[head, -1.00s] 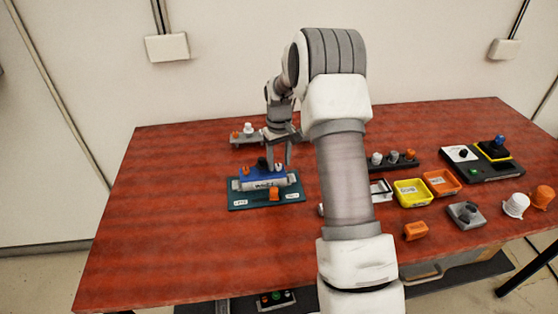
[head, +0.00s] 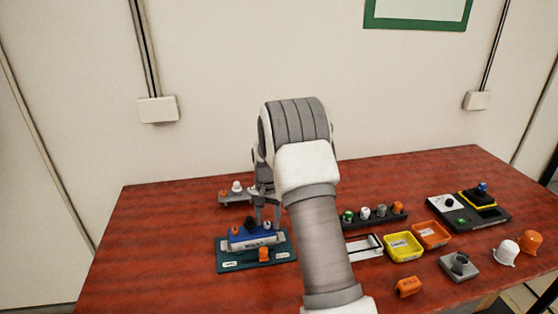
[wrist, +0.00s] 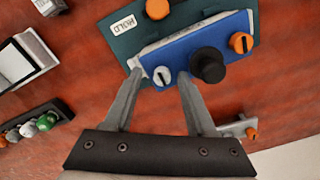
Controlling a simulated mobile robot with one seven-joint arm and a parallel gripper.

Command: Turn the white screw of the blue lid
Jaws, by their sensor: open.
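The blue lid (wrist: 195,50) lies on a dark green base plate (wrist: 125,42) in the wrist view. It carries the white screw (wrist: 161,76) at its left end, a black knob (wrist: 208,65) in the middle and an orange screw (wrist: 241,42) at its right end. My gripper (wrist: 160,78) is open, with its fingertips to either side of the white screw; contact cannot be told. In the head view, my gripper (head: 267,218) points down at the blue lid (head: 242,237), and the white screw cannot be made out there.
A grey strip with knobs (head: 234,197) lies behind the lid. To the right are a dark rack of coloured knobs (head: 375,218), a yellow tray (head: 404,246) and an orange tray (head: 431,235). The table is clear left of the base plate.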

